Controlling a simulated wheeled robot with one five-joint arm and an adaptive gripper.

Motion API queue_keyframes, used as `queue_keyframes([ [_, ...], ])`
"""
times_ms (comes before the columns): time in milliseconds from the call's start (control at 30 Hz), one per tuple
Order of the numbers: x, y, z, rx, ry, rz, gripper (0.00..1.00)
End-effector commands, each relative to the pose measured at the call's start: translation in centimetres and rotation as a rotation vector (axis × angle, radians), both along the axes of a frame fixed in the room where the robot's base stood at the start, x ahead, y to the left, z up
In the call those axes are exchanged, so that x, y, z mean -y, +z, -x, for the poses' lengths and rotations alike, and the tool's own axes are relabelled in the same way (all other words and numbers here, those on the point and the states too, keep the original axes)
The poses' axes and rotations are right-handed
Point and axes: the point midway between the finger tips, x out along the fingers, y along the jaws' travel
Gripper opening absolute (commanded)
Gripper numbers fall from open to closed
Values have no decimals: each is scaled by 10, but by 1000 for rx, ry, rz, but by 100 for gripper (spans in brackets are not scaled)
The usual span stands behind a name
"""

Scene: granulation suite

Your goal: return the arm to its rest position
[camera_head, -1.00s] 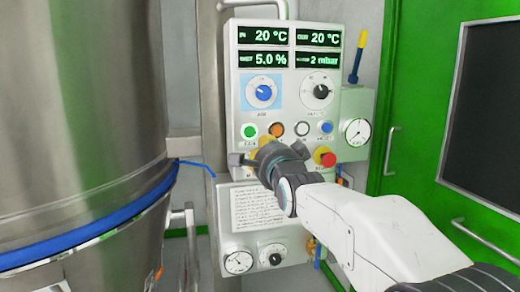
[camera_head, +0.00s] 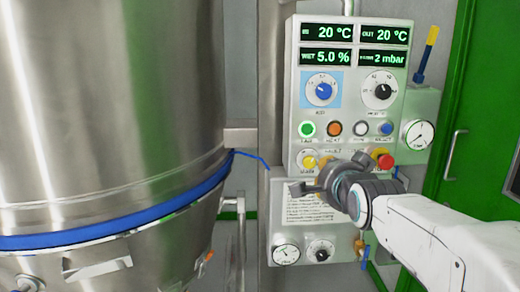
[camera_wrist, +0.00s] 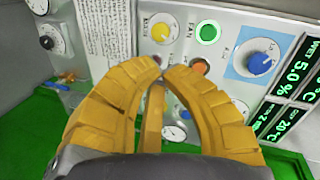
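My gripper (camera_head: 322,183) is in front of the lower part of the control panel (camera_head: 297,95) in the head view, with my white arm reaching in from the lower right. The fingers point toward the panel face, near the yellow knob (camera_wrist: 161,28) and the green button (camera_wrist: 208,32). Whether the tips touch the panel cannot be told. The gripper hides part of the paper label (camera_head: 298,210) and part of the lower button row.
A large steel vessel (camera_head: 110,100) with a blue band (camera_head: 100,228) fills the left. A red stop button (camera_head: 385,161) and a gauge box (camera_head: 419,134) are close to my arm. A green door (camera_head: 468,110) with a handle (camera_head: 454,155) stands at right.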

Motion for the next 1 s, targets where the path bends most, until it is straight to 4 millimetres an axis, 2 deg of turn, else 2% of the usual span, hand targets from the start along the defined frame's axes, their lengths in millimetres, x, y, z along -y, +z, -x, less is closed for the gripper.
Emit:
queue_keyframes([
  [33, 0, 4, 22, -79, 29, 93, 0],
  [167, 1, -24, 82, -304, 156, 347, 0],
  [200, 1, -33, 102, -371, 206, 420, 0],
  [400, 1, -68, 200, -642, 493, 705, 0],
  [500, 1, -80, 240, -734, 632, 798, 0],
  [600, 1, -88, 272, -797, 746, 860, 0],
  [700, 1, -94, 293, -836, 827, 898, 0],
  [800, 1, -97, 305, -855, 875, 918, 0],
  [1000, 1, -100, 310, -864, 898, 927, 0],
])
